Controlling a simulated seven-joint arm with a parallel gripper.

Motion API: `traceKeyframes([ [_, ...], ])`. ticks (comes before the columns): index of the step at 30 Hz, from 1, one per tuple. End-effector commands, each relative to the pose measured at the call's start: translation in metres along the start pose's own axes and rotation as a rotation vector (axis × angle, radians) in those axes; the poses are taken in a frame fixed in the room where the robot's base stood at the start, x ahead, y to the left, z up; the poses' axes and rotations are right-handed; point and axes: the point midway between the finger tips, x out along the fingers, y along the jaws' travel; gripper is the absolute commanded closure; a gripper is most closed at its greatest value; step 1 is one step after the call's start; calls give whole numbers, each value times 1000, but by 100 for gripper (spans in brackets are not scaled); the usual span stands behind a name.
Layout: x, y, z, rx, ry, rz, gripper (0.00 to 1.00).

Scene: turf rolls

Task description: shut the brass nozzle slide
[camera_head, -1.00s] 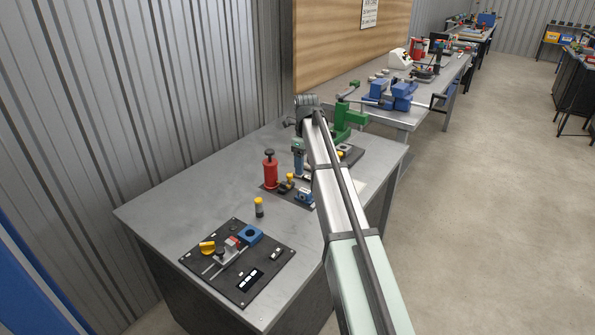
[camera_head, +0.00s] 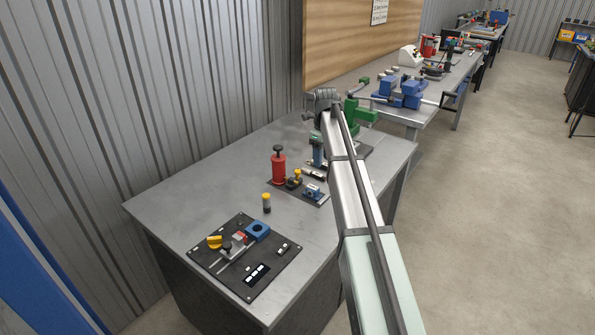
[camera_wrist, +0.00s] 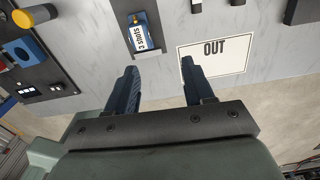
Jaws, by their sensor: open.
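A small yellow, brass-like fitting (camera_head: 295,177) stands on a dark plate in the head view, between a red cylinder and a small blue block. It may be the brass nozzle slide; it is too small to tell whether it is shut. I cannot identify the slide in the wrist view. My gripper (camera_wrist: 159,75) is open and empty in the wrist view, its two dark fingers above the bench's front edge. A blue labelled block (camera_wrist: 139,32) lies beyond the left finger.
A red cylinder (camera_head: 278,168) and small blue block (camera_head: 312,192) flank the fitting. An OUT card (camera_wrist: 215,54) lies beyond the right finger. The bench's left part (camera_head: 190,195) is clear.

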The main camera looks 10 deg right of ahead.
Motion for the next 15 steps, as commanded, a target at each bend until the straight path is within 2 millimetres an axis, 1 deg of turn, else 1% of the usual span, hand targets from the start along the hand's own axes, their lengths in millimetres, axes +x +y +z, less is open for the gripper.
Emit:
traceKeyframes([
  [1, -2, -15, 6, 8, -2, 3, 48],
  [6, -7, -43, 21, 17, -27, 38, 48],
  [11, -12, -62, 39, -30, -59, 92, 48],
  [15, -17, -70, 56, -161, -98, 146, 48],
])
